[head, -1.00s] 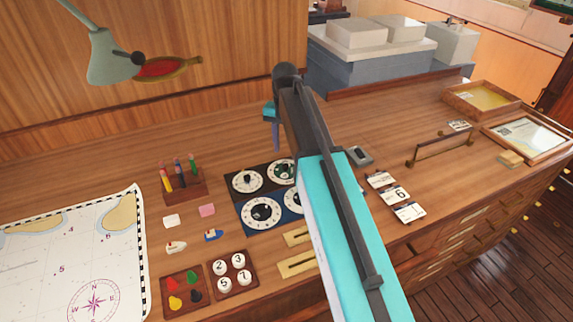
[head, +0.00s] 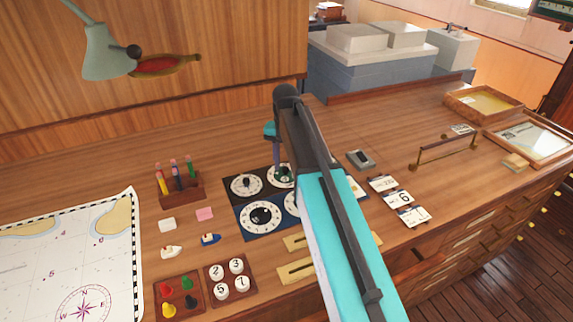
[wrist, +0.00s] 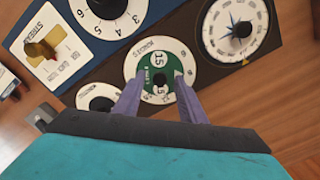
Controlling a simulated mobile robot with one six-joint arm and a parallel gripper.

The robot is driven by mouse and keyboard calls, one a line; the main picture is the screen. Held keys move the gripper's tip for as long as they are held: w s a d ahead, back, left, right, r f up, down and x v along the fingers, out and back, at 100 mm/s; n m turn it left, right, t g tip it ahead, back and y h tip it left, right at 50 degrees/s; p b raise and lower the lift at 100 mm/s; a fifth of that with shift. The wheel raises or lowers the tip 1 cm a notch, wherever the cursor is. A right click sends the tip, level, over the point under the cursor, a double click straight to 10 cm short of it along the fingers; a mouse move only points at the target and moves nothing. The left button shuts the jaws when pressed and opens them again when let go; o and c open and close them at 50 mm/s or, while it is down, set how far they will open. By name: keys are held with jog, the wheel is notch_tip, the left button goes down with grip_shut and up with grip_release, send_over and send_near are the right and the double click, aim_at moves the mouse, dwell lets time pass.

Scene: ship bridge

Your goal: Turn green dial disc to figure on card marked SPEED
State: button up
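The green dial disc (wrist: 155,52) sits in the middle of a white ring dial (wrist: 133,65) and shows a 15 in its upper part. In the head view the small green dial (head: 281,174) is partly hidden by my arm. My gripper (wrist: 159,76) has two purple fingers apart, one at each side of the green disc, tips close over it. I cannot tell whether they touch it. Small white cards lie to the right, an upper one (head: 382,183), a middle one (head: 400,198) showing a 6, and a lower one (head: 413,217). Their headings are too small to read.
Other dials surround the green one, including a compass-like dial (wrist: 236,29) and a large white dial (head: 261,217). A pen holder (head: 181,188), a counter tray (head: 179,299) and a number tray (head: 231,280) stand left. A rail (head: 445,150) rises at right.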

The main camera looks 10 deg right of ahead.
jog(key=shift+d, duration=0.1)
grip_shut()
jog(key=shift+n, duration=0.3)
jog(key=n, duration=0.3)
jog(key=shift+n, duration=2.1)
grip_release()
